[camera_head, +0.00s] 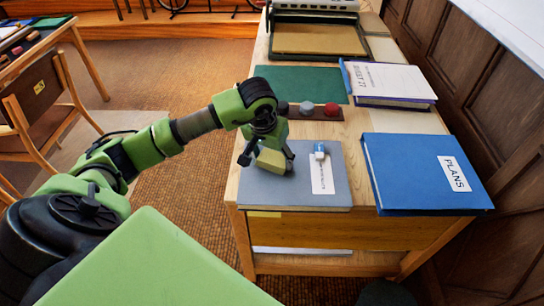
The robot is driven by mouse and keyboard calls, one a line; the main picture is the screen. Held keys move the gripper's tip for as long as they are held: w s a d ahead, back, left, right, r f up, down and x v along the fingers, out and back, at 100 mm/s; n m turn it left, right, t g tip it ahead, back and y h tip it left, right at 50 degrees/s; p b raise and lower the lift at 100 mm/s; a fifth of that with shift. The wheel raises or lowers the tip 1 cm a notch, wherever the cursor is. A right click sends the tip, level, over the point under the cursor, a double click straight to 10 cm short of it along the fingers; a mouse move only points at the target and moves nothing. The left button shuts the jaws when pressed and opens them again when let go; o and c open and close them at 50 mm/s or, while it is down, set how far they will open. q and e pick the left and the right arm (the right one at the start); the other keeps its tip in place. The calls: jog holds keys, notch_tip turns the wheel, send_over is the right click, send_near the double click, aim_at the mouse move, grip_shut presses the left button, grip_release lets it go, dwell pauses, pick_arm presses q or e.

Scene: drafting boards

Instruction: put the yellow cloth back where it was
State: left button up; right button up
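A small pale-yellow folded thing (270,161), which looks like the yellow cloth, is at the grey-blue board (325,188) near the table's front left corner. My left gripper (266,160) is directly above it and points down. Its two dark fingers are spread, one on each side of the cloth, and a gap shows at the left finger. The gripper hides the cloth's upper part. I cannot tell whether the cloth rests on the board or is slightly above it. My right gripper is not in view.
A white label and a small blue-and-white item (320,151) lie on the board. A blue PLANS binder (415,172) is at the right. A dark tray (325,113) with several round weights lies behind, with a green mat (300,82) and a book (390,80) farther back.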

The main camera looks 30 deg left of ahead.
pick_arm(q)
jog(key=o, duration=0.3)
jog(key=shift+r, duration=0.1)
jog(key=shift+r, duration=0.2)
jog(key=v, duration=1.1)
jog(key=shift+r, duration=0.35)
jog(key=shift+s, duration=0.1)
